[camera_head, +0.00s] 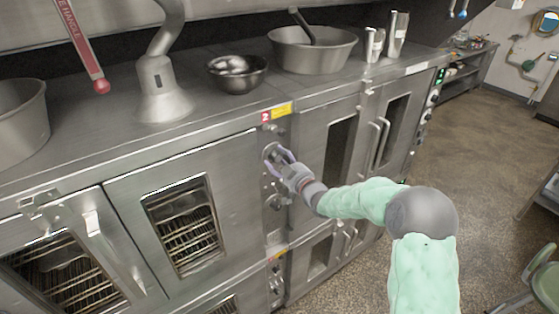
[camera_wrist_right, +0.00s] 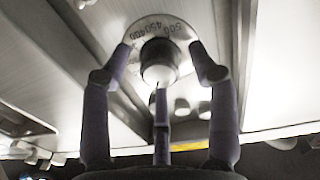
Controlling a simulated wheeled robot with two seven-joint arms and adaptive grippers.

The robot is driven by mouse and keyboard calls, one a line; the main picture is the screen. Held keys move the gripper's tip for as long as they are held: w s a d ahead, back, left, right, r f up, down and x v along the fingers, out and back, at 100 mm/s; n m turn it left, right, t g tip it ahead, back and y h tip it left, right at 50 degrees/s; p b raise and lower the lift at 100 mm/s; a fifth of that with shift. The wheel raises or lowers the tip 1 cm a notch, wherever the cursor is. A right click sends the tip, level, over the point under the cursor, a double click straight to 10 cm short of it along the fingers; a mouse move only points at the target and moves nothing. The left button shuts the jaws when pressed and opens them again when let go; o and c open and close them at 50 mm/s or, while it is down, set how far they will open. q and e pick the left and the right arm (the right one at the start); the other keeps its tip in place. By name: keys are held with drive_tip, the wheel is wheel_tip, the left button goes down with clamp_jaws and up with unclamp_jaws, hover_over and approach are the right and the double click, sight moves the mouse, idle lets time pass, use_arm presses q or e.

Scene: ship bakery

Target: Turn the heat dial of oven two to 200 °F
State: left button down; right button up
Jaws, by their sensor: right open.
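Oven two carries a red "2" label (camera_head: 265,116) at the top of its narrow control strip. My right gripper (camera_head: 280,155) is at the upper dial on that strip, in front of it. In the right wrist view, the heat dial has a dark round knob with a pale face (camera_wrist_right: 158,74) on a light plate (camera_wrist_right: 160,28) marked 500, 450 and 400. My right gripper (camera_wrist_right: 160,66) is open, with one finger on each side of the knob and a third below it. I cannot tell whether the fingers touch it. The knob's pointer setting is not readable. My left gripper is not in view.
Oven two's windowed door (camera_head: 185,222) is shut, left of the strip. A lower knob (camera_head: 274,201) sits below my gripper. On top stand a dark bowl (camera_head: 238,80), a large pan (camera_head: 313,57) and metal cups (camera_head: 374,45). The floor at right is partly open.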

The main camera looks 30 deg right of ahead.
drive_tip(key=c, duration=1.1)
drive_tip(key=shift+m+b, duration=0.6)
drive_tip(key=shift+b, duration=0.2)
drive_tip(key=shift+c, duration=0.2)
drive_tip(key=o, duration=1.1)
drive_tip(key=shift+o, duration=0.2)
drive_tip(key=s, duration=1.2)
drive_tip(key=shift+d, duration=0.25)
drive_tip(key=shift+f, duration=0.1)
